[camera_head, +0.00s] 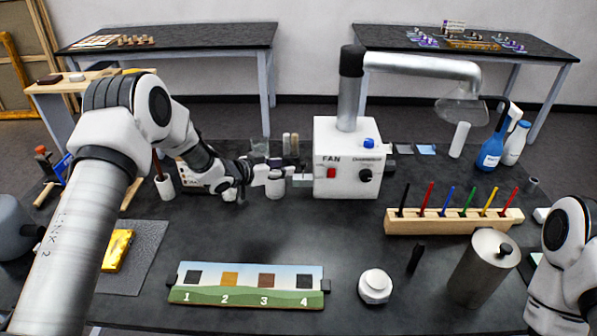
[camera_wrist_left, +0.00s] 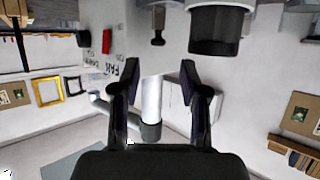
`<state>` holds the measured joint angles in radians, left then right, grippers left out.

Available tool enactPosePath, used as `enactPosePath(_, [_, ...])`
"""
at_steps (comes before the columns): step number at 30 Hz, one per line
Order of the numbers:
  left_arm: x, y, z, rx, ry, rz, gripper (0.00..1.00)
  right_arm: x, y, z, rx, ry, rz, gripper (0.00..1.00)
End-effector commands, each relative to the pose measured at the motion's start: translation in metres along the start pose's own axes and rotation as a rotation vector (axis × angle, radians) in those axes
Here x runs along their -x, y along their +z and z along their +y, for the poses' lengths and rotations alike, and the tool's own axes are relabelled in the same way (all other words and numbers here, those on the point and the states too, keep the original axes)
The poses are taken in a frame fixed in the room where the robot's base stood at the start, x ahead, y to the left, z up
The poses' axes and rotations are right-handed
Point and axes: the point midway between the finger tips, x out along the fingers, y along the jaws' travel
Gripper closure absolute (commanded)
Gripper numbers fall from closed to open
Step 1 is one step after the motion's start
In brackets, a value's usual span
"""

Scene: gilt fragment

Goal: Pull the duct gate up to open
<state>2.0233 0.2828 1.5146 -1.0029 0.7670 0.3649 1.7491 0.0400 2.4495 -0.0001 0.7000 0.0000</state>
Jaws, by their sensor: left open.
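The white fan box (camera_head: 333,150) stands at the back middle of the bench, with a red switch, a blue button and a black knob. A grey duct (camera_head: 348,103) with a black collar rises from its top and bends right to a clear hood. I cannot make out the duct gate for certain. My left gripper (camera_head: 290,179) is at the box's left side, partly hidden by its own wrist. In the left wrist view my gripper (camera_wrist_left: 159,66) is open and empty; the upside-down duct (camera_wrist_left: 152,100) shows beyond its fingers. My right gripper is outside the views.
A wooden rack (camera_head: 450,222) of coloured sticks stands to the right, with a metal canister (camera_head: 483,268) in front. A numbered board (camera_head: 246,286) lies at the front. A blue spray bottle (camera_head: 491,150) stands at the back right. The bench middle is clear.

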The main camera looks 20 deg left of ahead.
Motion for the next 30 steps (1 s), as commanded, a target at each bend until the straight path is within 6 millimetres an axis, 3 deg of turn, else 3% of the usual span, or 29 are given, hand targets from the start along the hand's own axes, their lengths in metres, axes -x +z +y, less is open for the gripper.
enactPosePath(12, [-0.067,-0.003,0.001,-0.002,0.002,-0.001,0.56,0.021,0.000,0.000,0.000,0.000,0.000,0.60])
enactPosePath(21, [-0.072,-0.002,0.001,0.001,0.001,0.000,0.56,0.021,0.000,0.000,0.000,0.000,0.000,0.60])
enactPosePath(25, [-0.072,-0.002,0.001,0.001,0.001,0.000,1.00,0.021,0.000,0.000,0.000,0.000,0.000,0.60])
enactPosePath(30, [-0.072,-0.002,0.001,0.000,0.001,0.000,1.00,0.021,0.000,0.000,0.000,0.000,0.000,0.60])
